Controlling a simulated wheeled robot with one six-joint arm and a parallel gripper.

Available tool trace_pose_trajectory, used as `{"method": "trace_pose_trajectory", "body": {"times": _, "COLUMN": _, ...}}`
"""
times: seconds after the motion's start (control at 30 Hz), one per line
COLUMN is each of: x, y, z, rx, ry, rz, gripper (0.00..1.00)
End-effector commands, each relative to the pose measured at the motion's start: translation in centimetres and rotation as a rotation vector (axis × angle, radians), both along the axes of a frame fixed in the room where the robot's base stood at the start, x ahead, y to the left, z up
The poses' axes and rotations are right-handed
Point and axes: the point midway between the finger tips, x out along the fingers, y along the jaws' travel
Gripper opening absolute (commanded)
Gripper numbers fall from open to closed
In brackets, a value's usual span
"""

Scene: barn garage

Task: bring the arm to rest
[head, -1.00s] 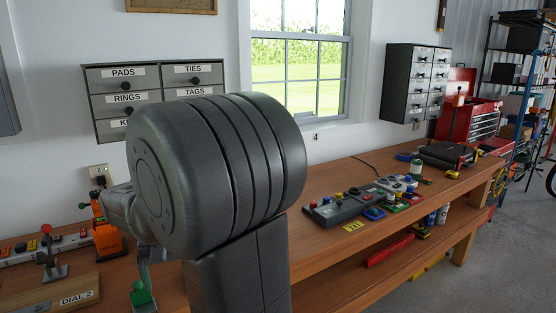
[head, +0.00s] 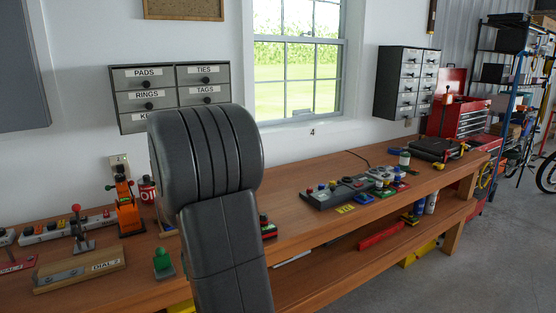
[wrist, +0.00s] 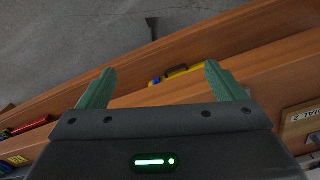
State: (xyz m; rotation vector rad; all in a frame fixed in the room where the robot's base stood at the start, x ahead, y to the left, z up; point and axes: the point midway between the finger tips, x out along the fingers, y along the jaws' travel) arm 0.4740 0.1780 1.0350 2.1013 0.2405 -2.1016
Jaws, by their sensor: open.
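My gripper (wrist: 156,88) shows in the wrist view with its two green fingers wide apart and nothing between them. It hangs over the front of the wooden workbench (wrist: 215,65), with the bench edge and the grey floor beyond the fingertips. In the head view my gripper is hidden; only my grey arm links show in the middle, in front of the bench (head: 300,225).
Control boxes (head: 340,192) lie to the right. Drawer cabinets (head: 150,95) hang on the wall. A yellow item (wrist: 178,74) sits below the bench top.

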Motion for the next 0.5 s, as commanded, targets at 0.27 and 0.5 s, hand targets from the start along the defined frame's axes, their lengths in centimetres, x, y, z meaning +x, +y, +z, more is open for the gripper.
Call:
{"method": "trace_pose_trajectory", "body": {"times": 0.27, "x": 3.5, "y": -3.6, "z": -2.8, "rx": -0.002, "ry": 0.003, "rz": -0.058, "gripper": 0.9}}
{"method": "trace_pose_trajectory", "body": {"times": 0.5, "x": 5.5, "y": -6.0, "z": -4.6, "rx": -0.001, "ry": 0.001, "rz": -0.092, "gripper": 0.9}}
